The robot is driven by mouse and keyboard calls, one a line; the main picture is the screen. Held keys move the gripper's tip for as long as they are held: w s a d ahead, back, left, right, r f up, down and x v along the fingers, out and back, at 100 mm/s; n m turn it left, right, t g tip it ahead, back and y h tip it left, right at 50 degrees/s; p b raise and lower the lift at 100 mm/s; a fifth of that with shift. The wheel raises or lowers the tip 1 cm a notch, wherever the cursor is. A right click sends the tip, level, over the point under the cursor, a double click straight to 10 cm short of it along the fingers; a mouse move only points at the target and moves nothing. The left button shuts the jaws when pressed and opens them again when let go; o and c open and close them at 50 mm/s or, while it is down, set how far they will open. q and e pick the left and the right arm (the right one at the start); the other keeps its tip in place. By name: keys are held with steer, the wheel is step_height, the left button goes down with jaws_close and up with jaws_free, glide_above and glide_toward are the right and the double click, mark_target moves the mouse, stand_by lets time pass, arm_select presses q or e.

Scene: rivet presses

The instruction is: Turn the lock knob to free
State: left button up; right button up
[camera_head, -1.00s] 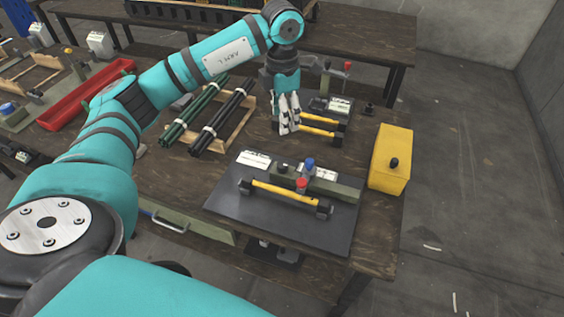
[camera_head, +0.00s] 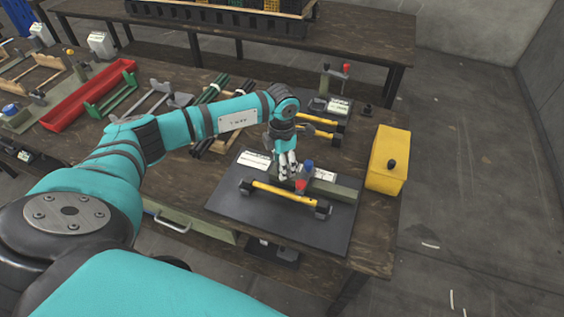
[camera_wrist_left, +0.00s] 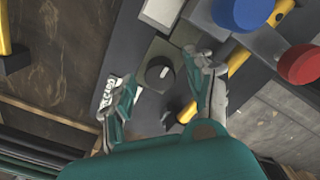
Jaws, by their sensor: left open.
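The black lock knob (camera_wrist_left: 160,73) with a small white mark sits on a green-grey block in the left wrist view. In the head view my left gripper hides it. My left gripper (camera_head: 287,174) is over the near press on its dark plate (camera_head: 228,209). The gripper is open; in the wrist view its two fingers (camera_wrist_left: 164,92) appear on either side of the knob, and I cannot tell if they touch it. A blue knob (camera_head: 308,163) and a red knob (camera_head: 301,186) stand just right of the gripper. My right gripper is not in view.
A yellow-handled bar (camera_head: 272,189) with black ends lies along the press front. A yellow box (camera_head: 388,165) stands at the right table edge. A second press (camera_head: 330,105) is behind. Dark green rods (camera_head: 208,94) lie back left, beneath my arm.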

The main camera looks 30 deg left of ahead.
arm_select(q)
steer(key=shift+f, duration=0.3)
jaws_close()
